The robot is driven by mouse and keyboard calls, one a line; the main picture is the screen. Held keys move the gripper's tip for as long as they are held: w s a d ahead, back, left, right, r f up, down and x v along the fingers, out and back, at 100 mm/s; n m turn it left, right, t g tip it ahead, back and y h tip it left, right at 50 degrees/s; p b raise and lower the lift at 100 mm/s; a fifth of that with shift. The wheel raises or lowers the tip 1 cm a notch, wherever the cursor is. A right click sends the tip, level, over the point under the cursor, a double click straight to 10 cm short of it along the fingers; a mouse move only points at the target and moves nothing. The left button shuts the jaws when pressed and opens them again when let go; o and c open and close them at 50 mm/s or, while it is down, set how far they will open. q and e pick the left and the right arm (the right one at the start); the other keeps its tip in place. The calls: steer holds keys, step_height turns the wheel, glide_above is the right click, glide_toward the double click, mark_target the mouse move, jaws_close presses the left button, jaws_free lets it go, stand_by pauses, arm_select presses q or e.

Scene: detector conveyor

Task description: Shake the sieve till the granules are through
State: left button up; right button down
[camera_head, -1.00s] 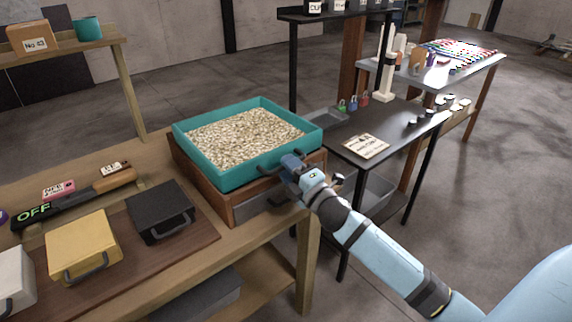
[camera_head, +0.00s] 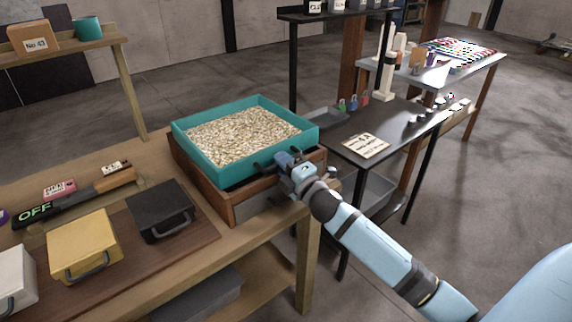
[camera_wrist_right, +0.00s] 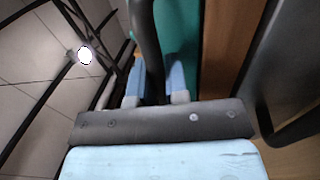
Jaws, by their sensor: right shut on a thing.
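The teal sieve (camera_head: 228,180) is a shallow rectangular tray full of pale granules (camera_head: 242,134). It sits on top of a brown wooden box frame (camera_head: 225,203) on the workbench. My right gripper (camera_head: 277,162) is at the sieve's near right side, shut on its dark handle. In the right wrist view the two blue fingers (camera_wrist_right: 156,85) stand on either side of the dark handle bar, with the teal wall just beyond. What lies under the sieve is hidden. My left gripper is not in view.
A dark table (camera_head: 392,126) with a paper sign and small padlocks stands right.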

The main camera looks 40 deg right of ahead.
steer(key=shift+x, duration=0.95)
steer(key=c, duration=1.1)
jaws_free()
steer(key=shift+s+f, duration=0.1)
steer(key=shift+f, duration=0.1)
steer(key=shift+c, duration=0.2)
steer(key=shift+f, duration=0.1)
